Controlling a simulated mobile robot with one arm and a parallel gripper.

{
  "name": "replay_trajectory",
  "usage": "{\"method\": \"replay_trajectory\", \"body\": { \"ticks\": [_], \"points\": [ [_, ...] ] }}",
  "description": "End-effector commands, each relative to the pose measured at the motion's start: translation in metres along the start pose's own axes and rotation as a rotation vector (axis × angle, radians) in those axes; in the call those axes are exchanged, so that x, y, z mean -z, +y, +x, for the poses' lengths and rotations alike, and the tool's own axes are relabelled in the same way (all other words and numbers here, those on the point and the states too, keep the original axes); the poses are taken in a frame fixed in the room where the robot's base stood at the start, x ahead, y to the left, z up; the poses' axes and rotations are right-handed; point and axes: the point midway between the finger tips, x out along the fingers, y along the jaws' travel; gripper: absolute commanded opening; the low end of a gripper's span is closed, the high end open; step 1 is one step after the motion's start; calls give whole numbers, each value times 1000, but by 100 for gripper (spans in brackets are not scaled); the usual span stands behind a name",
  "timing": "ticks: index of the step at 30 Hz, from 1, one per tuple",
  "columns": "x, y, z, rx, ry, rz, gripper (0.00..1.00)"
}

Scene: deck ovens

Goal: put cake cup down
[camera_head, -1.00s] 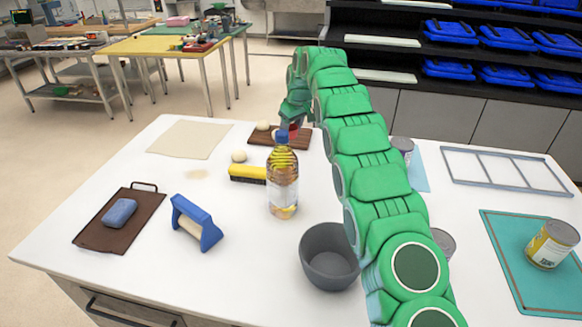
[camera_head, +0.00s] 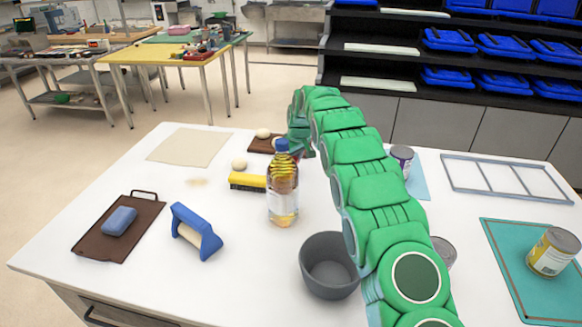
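My green arm reaches across the white table to its far side. My gripper (camera_head: 301,148) points down there, behind the oil bottle (camera_head: 283,187) and beside a dark brown board (camera_head: 263,145). A small dark reddish patch shows just under the gripper; it may be the cake cup, but it is too small and too hidden to tell. The fingers cannot be made out, nor whether they touch it. White egg-like balls sit on or by the board.
A grey bowl (camera_head: 328,265) stands at the front beside my arm. Cans (camera_head: 550,251) and a metal frame (camera_head: 505,178) are on the right.

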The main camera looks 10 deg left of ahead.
Motion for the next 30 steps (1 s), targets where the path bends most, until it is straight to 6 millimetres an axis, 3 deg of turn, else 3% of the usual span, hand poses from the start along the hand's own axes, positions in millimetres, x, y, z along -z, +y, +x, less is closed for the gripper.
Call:
{"method": "replay_trajectory", "body": {
  "ticks": [6, 18, 19, 23, 30],
  "points": [
    [-8, -1, 25, 2, -3, 1, 26],
    [-8, 0, 29, 1, -1, 0, 26],
    [-8, 0, 28, 1, -1, 0, 59],
    [-8, 0, 28, 1, -1, 0, 79],
    [-8, 0, 28, 1, -1, 0, 80]
  ]
}}
